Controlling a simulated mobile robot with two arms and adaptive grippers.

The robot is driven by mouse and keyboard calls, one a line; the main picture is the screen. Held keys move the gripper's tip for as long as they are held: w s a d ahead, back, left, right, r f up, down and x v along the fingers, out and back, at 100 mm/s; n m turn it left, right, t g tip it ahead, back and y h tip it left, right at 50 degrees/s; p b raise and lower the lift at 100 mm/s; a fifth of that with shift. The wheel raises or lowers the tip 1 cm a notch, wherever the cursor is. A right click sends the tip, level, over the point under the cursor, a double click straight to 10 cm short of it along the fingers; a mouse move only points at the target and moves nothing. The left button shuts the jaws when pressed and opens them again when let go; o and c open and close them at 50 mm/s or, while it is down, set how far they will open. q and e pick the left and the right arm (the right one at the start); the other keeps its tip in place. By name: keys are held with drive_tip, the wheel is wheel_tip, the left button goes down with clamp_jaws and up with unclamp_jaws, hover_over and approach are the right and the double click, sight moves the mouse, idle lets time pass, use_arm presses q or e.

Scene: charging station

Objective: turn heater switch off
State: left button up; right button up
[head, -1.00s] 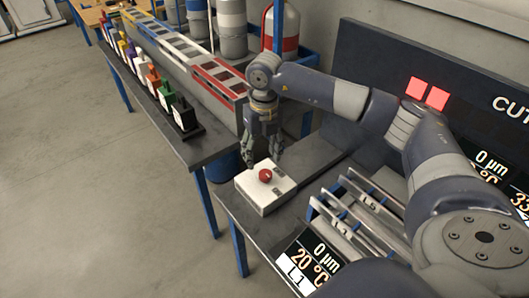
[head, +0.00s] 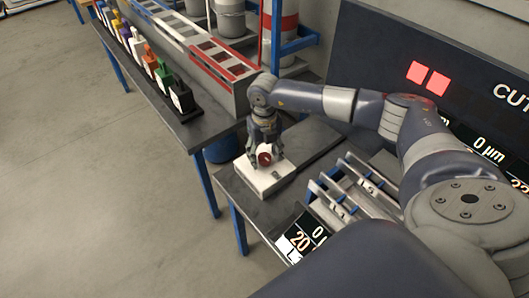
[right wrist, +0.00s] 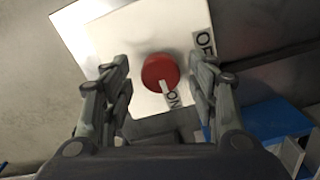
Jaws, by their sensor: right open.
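The heater switch is a red round knob (right wrist: 160,72) on a white box (head: 258,183) at the near table's left end. In the right wrist view the knob's white pointer mark is at the ON label (right wrist: 174,98). The OFF label (right wrist: 206,43) is at the box's upper right. My right gripper (head: 266,158) is over the box, pointing down. In the right wrist view its open fingers (right wrist: 165,88) stand on either side of the knob with a gap on each side. My left gripper is not in view.
A rack with silver bars (head: 345,190) stands right of the box. A dark panel (head: 365,50) with red lights rises behind. A table with several coloured plugs (head: 150,60) is at the left. Open floor (head: 90,200) lies left of the tables.

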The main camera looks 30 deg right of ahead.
drive_tip(key=shift+d+f, duration=0.1)
drive_tip(key=c, duration=1.1)
drive_tip(key=shift+o, duration=0.2)
drive_tip(key=shift+n, duration=0.3)
drive_tip(key=shift+n+b, duration=0.6)
drive_tip(key=shift+b, duration=0.1)
drive_tip(key=shift+f+n+b, duration=0.15)
drive_tip(key=shift+n+b, duration=0.75)
drive_tip(key=shift+n, duration=0.3)
drive_tip(key=n+b, duration=0.2)
drive_tip(key=n, duration=0.1)
drive_tip(key=shift+n, duration=0.3)
drive_tip(key=n+b, duration=0.2)
drive_tip(key=n, duration=0.1)
drive_tip(key=shift+n, duration=0.3)
drive_tip(key=n+b, duration=0.2)
drive_tip(key=n, duration=0.1)
drive_tip(key=shift+n, duration=0.3)
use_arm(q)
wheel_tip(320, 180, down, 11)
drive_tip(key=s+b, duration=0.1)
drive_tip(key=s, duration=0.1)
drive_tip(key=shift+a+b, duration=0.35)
use_arm(e)
drive_tip(key=shift+r+n, duration=0.2)
drive_tip(key=shift+n, duration=1.3)
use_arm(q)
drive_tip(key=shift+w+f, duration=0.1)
